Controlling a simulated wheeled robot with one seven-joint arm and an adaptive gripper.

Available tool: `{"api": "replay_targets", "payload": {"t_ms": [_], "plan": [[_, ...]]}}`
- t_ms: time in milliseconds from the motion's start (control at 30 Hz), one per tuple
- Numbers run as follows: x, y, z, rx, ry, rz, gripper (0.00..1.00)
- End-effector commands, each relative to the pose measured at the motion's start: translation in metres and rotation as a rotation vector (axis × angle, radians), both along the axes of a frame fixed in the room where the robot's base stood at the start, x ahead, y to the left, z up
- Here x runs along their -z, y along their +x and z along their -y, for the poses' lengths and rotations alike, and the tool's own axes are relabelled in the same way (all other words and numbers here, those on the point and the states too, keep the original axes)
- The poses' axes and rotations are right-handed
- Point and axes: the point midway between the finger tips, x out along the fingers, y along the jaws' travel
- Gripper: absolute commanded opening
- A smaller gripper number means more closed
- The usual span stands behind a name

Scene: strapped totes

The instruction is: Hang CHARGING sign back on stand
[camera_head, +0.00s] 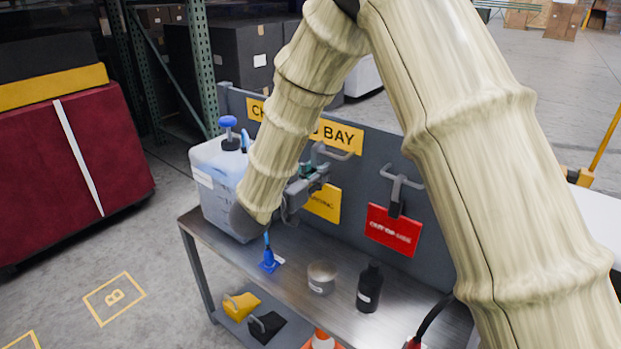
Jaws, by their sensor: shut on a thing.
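The yellow CHARGING sign (323,204), its lettering partly hidden, hangs upright in front of the grey back panel (362,179) of the stand. My gripper (313,178) is shut on the sign near its top edge; the arm covers the sign's left side and most of the jaws. A grey hook (335,151) sticks out of the panel just above my gripper. I cannot tell whether the sign touches this hook. A second hook (402,180) to the right carries a red OUT OF USE sign (394,229).
Yellow and black items (241,305) lie on the lower shelf. My arm blocks much of the view.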

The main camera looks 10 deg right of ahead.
Motion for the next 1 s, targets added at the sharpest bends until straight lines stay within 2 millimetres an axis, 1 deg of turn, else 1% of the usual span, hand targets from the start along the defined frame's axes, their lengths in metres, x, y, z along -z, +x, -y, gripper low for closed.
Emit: {"api": "replay_targets", "payload": {"t_ms": [667, 1000], "plan": [[0.001, 0.025, 0.032, 0.000, 0.000, 0.001, 0.00], [0.020, 0.026, 0.033, -0.001, -0.001, -0.001, 0.00]]}}
